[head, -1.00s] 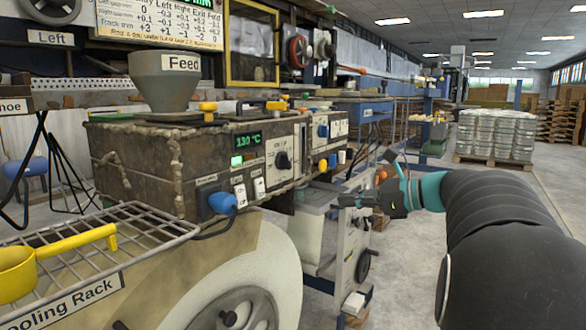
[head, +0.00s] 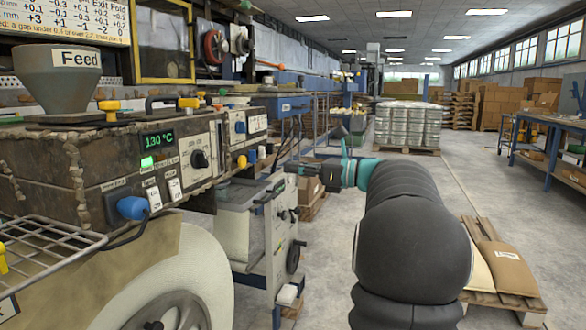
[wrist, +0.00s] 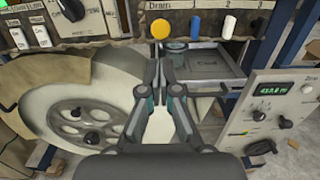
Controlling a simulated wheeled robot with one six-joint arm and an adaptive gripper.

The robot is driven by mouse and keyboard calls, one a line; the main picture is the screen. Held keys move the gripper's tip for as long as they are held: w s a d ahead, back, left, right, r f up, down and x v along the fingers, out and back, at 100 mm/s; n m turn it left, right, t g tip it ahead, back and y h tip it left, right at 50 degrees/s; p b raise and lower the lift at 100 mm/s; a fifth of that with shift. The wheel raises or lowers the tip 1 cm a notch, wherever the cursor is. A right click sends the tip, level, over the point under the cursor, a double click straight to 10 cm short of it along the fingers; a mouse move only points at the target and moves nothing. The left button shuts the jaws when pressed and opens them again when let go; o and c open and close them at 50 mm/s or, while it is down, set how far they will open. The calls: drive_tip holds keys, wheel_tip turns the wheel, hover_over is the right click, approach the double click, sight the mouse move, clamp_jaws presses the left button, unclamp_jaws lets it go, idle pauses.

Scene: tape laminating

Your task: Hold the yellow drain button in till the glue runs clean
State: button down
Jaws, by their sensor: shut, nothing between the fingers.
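The yellow drain button (head: 242,162) is on the front of the brown glue machine (head: 50,165), left of my gripper in the head view. In the wrist view the round yellow button (wrist: 160,27) sits under the "Drain" label, beside a blue and a white button. My gripper (head: 296,167) is shut and empty, pointing left toward the machine and apart from the button. In the wrist view its closed fingertips (wrist: 162,62) show just below the yellow button. No glue stream can be made out.
A pale wheel-shaped drum (wrist: 80,105) is left below the buttons. A control panel with a green display (wrist: 268,110) stands at the right. Open floor (head: 350,190) lies beyond my arm.

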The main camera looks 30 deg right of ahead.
sight(244, 162)
drive_tip(key=x, duration=1.1)
drive_tip(key=shift+a+f, duration=0.1)
drive_tip(key=shift+p+x, duration=0.75)
drive_tip(key=shift+p, duration=0.1)
drive_tip(key=shift+w+a, duration=0.1)
drive_tip(key=shift+a, duration=0.05)
idle(4.3)
drive_tip(key=v, duration=1.4)
